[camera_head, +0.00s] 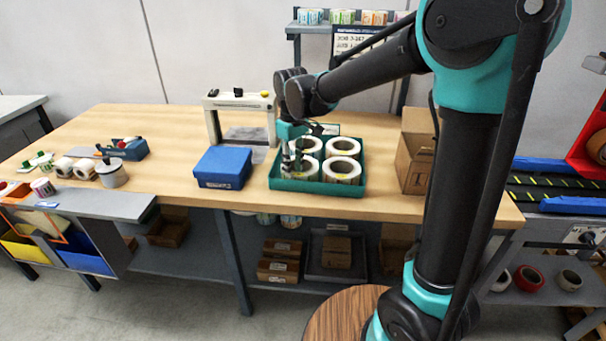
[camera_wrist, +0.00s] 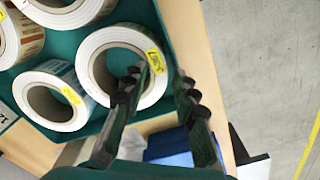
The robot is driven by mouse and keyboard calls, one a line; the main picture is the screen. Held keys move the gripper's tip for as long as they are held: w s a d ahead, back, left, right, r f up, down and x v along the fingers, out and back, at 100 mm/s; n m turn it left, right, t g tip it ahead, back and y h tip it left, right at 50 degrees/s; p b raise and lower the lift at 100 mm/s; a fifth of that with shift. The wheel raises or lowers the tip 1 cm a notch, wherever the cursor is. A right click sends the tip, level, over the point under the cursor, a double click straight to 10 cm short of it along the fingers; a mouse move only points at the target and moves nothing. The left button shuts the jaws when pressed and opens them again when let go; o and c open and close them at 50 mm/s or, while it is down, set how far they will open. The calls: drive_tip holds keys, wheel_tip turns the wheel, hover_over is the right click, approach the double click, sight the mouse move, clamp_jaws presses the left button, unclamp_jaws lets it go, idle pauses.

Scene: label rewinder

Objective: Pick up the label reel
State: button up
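Several white label reels stand flat, holes upward, in a green tray (camera_head: 318,189) on the wooden table. My gripper (camera_head: 292,160) is over the tray's left side, at the front-left reel (camera_head: 307,170), and partly hides it. I cannot tell whether the finger touches the reel.
A blue box (camera_head: 222,168) stands left of the tray, and a cardboard box (camera_head: 415,155) stands close on its right. A white frame-like device (camera_head: 240,103) is behind. More reels and a grey pot (camera_head: 112,174) are at the left. The table between is clear.

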sight(292, 178)
drive_tip(key=f, duration=0.5)
drive_tip(key=shift+a, duration=0.2)
drive_tip(key=o, duration=0.5)
drive_tip(key=c, duration=1)
